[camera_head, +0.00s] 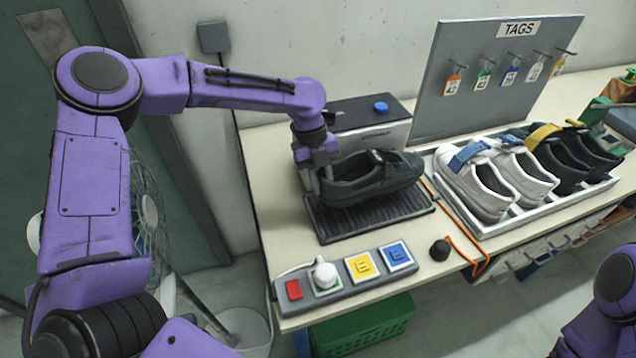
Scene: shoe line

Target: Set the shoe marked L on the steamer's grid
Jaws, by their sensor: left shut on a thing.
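A dark grey shoe (372,180) is in my left gripper (318,172), which is shut on its left end. The shoe lies lengthwise over the steamer's black ribbed grid (375,218). I cannot tell whether its sole touches the grid or hangs just above it. No L mark is readable on the shoe. The steamer's box (372,136), with a blue knob on top, stands right behind the shoe. My right gripper is out of view; only part of my right arm shows at the lower right.
A white tray (477,228) right of the grid holds white shoes (478,180) and black shoes (565,160). A button panel (345,272) lies in front. A grey TAGS board (455,75) stands behind. A black knob (440,250) with an orange cord sits near the front edge.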

